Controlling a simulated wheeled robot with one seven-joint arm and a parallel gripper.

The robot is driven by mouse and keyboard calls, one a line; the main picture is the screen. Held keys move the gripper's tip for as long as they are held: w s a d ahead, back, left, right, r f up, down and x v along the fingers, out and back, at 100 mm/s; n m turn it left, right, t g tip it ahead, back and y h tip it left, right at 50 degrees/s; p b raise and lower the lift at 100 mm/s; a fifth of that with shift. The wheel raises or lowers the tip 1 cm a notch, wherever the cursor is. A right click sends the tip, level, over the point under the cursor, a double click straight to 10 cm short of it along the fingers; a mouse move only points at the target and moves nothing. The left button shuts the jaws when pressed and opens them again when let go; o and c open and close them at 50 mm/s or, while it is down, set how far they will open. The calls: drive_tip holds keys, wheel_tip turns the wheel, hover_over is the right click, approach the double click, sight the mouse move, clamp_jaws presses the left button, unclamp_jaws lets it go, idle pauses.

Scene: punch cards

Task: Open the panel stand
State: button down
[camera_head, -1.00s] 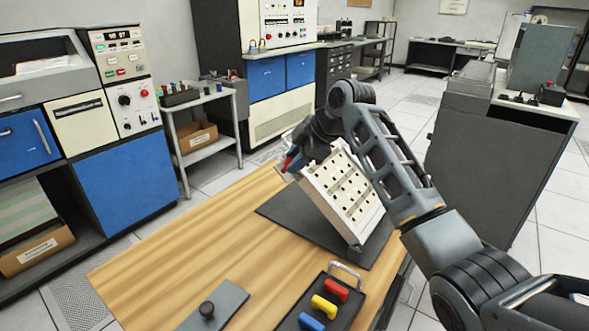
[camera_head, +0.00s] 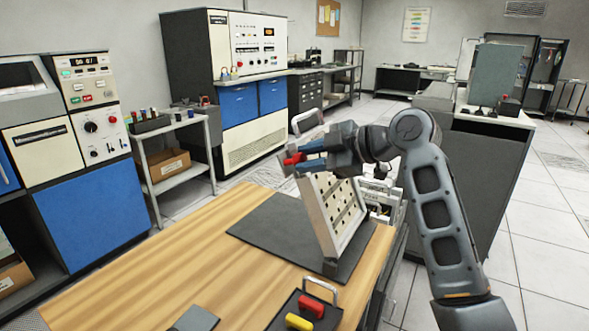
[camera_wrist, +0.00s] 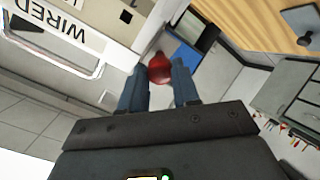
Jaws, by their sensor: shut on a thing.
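The panel stand is a pale panel with rows of dark holes (camera_head: 334,212). In the head view it stands steeply tilted on a dark base plate (camera_head: 262,232) on the wooden table. My gripper (camera_head: 297,158) is at its upper left, with blue fingers shut on a red knob (camera_head: 291,160). In the wrist view the red knob (camera_wrist: 160,69) sits between the two fingertips (camera_wrist: 159,76). A pale surface lettered "WIRED" (camera_wrist: 66,27) shows at the upper left there. Where the knob joins the panel is hidden.
A black tray (camera_head: 291,309) with a metal handle and red and yellow pieces is at the table's near edge. A grey plate (camera_head: 196,319) lies left of it. A small cart (camera_head: 184,180) stands beyond the table. The table's left part (camera_head: 130,285) is clear.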

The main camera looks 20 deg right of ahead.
drive_tip(key=s+d+t+y+b, duration=0.2)
drive_tip(key=s+d+t+b, duration=0.2)
drive_tip(key=s+b, duration=0.5)
drive_tip(key=shift+s+d+y+b, duration=0.25)
drive_tip(key=shift+d+y+b, duration=0.15)
drive_tip(key=shift+d+b, duration=0.55)
drive_tip(key=shift+d, duration=0.25)
drive_tip(key=c, duration=0.8)
unclamp_jaws()
drive_tip(key=shift+r, duration=0.1)
drive_tip(key=shift+s, duration=0.1)
drive_tip(key=v, duration=0.7)
drive_tip(key=shift+s+d, duration=0.25)
drive_tip(key=shift+s, duration=0.1)
